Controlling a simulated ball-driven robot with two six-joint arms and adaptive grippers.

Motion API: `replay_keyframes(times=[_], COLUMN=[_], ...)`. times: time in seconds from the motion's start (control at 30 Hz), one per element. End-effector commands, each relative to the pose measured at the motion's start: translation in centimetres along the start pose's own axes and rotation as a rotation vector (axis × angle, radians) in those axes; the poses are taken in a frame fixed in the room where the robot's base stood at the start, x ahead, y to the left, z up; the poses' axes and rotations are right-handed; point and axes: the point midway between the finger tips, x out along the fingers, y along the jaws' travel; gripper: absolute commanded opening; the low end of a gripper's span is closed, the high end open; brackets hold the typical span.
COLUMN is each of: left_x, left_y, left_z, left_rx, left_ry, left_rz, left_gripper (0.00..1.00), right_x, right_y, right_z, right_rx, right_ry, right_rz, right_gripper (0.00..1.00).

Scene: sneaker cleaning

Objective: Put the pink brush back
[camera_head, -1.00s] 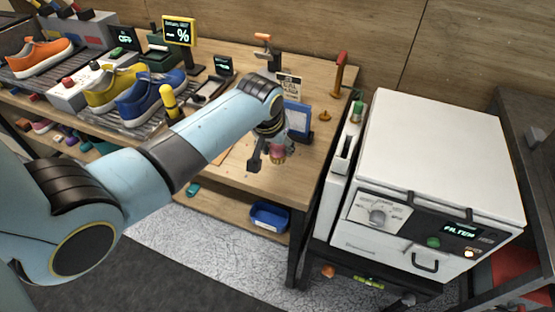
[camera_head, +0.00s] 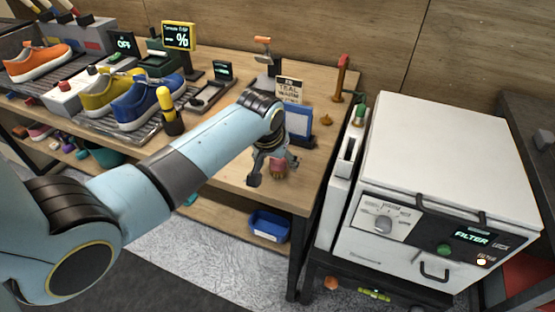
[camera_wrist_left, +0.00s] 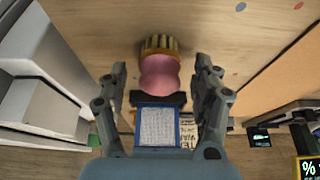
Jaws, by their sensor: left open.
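The pink brush (camera_head: 278,168) is near the right front of the wooden table, in front of a blue-framed board (camera_head: 299,121). In the left wrist view the brush (camera_wrist_left: 158,75) shows a rounded pink body and tan bristles. My left gripper (camera_head: 273,172) is open around the brush. In the left wrist view its fingers (camera_wrist_left: 160,68) stand on either side of the brush, with a visible gap on each side. I cannot tell whether the brush rests on the table. My right gripper is not in view.
A small sign (camera_head: 289,89) stands behind the blue-framed board. A white cabinet (camera_head: 440,140) stands to the right, past a narrow white unit (camera_head: 346,165). Sneakers on a rack (camera_head: 160,128) are at the left. The table's front right corner is clear.

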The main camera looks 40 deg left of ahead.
Motion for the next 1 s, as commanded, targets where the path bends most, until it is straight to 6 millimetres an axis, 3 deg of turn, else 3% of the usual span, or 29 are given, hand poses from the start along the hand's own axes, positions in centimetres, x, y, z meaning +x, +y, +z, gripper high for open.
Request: replay_keyframes(times=[0.27,0.7,1.0], left_x=[-1.1,-10.2,-12.2], left_y=[0.0,0.0,0.0], left_z=[-0.2,-0.2,-0.1], left_rx=[0.000,0.000,0.000], left_ry=[0.002,0.003,0.000], left_rz=[0.001,0.001,0.000], left_gripper=[0.66,0.66,0.66], right_x=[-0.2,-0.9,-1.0], right_y=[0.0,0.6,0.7], right_z=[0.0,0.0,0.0], right_rx=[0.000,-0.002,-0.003], right_ry=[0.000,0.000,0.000], right_rz=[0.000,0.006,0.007], right_gripper=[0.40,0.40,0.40])
